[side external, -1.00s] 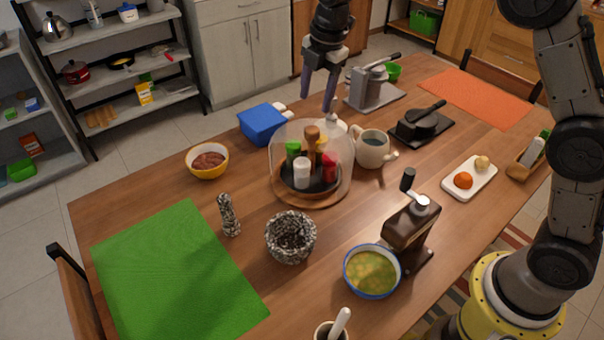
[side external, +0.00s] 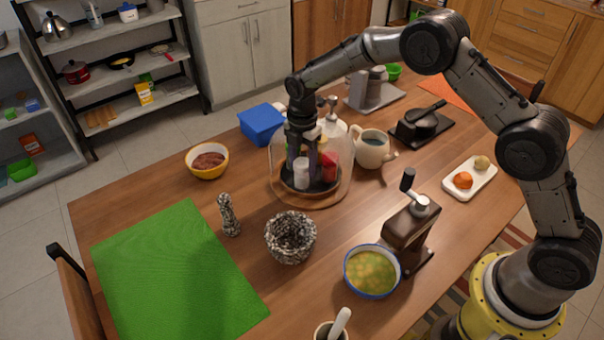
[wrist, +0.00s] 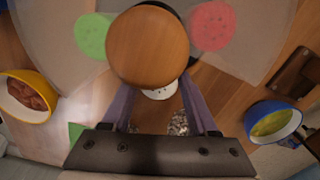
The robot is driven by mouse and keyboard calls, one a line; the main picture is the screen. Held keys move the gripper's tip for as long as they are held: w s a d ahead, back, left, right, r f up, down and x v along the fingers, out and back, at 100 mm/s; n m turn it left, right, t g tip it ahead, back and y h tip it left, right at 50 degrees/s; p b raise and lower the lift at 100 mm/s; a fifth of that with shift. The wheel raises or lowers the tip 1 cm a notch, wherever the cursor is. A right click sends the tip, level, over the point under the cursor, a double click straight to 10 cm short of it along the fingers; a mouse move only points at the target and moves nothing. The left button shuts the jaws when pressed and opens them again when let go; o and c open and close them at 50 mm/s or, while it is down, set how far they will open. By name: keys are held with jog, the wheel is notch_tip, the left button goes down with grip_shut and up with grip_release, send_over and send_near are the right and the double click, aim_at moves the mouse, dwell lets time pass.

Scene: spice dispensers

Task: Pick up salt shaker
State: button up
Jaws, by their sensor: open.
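A white shaker (side external: 301,173), which looks like the salt shaker, stands on a dark round tray (side external: 327,189) on a wooden base, in the area of a clear dome. A red-capped container (side external: 330,164) stands to its right. My gripper (side external: 301,166) is open and points down over the white shaker, overlapping the dome in the picture. In the wrist view, part of the white shaker (wrist: 158,93) shows between the fingers. A round wooden top (wrist: 147,46) hides much of it. Green (wrist: 92,34) and red tops flank the wooden one. I cannot tell whether the fingers touch the shaker.
A speckled grey shaker (side external: 229,215) and a speckled bowl (side external: 290,238) stand in front. A beige mug (side external: 372,150) and a white bottle are close behind and right. A yellow bowl (side external: 207,161) is at left, a brown grinder (side external: 405,232) at right. The green mat (side external: 170,270) is clear.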

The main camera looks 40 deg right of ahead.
aim_at(302, 176)
jog(key=shift+w+f, duration=0.1)
jog(key=shift+f, duration=2.5)
grip_shut()
jog(key=shift+r, duration=0.1)
